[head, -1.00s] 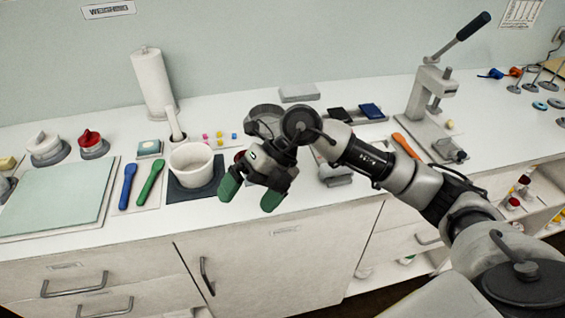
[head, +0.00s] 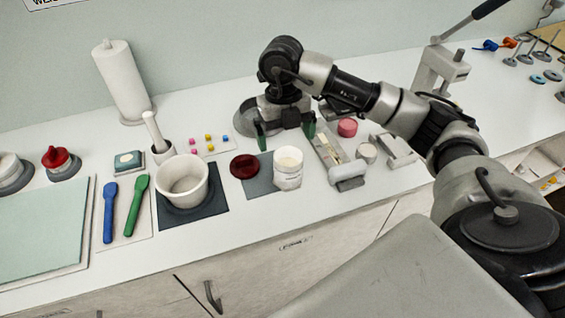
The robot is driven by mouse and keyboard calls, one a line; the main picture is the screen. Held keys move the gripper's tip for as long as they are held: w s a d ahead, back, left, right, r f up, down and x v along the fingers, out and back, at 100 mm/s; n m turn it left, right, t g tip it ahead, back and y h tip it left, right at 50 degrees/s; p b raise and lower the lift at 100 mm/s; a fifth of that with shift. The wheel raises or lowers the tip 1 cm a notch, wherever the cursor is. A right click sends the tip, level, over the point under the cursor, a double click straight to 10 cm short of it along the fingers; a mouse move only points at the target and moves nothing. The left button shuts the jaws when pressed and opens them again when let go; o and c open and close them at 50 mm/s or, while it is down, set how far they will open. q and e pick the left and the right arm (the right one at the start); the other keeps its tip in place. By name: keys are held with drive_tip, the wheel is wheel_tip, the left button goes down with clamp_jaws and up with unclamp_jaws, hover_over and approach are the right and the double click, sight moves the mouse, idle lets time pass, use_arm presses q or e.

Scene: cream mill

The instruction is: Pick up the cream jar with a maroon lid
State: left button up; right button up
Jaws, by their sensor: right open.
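A white jar (head: 288,172) with pale cream showing in its open top stands upright on a grey-blue mat (head: 258,183) near the counter's front. A maroon round lid (head: 244,166) lies apart from it, just to its left. My right gripper (head: 286,135) is open and empty, its green-tipped fingers pointing down. In the picture it appears just above and behind the jar, not visibly touching it; its exact height is unclear. My left gripper is not in view.
Left of the lid, a white bowl (head: 181,181) sits on a dark mat, with green (head: 138,205) and blue (head: 110,212) spatulas beyond. Right of the jar are a tray with a grey block (head: 347,172), a pink round piece (head: 347,127) and a lever press (head: 440,75).

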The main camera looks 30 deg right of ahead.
sight(289, 164)
drive_tip(key=f, duration=0.1)
drive_tip(key=s+f, duration=0.1)
drive_tip(key=f, duration=0.1)
drive_tip(key=shift+f+p, duration=0.25)
drive_tip(key=shift+p, duration=0.1)
drive_tip(key=f, duration=0.1)
drive_tip(key=f+p, duration=0.1)
drive_tip(key=f, duration=0.1)
drive_tip(key=shift+s+f, duration=0.2)
drive_tip(key=shift+f, duration=0.1)
drive_tip(key=shift+s+f, duration=0.1)
drive_tip(key=shift+f, duration=0.45)
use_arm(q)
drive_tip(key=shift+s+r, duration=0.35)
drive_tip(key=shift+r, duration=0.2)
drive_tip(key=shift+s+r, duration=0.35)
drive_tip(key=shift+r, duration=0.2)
use_arm(e)
drive_tip(key=shift+c, duration=1)
drive_tip(key=c, duration=0.7)
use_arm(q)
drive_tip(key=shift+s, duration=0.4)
use_arm(e)
drive_tip(key=shift+c, duration=0.7)
drive_tip(key=shift+r, duration=0.1)
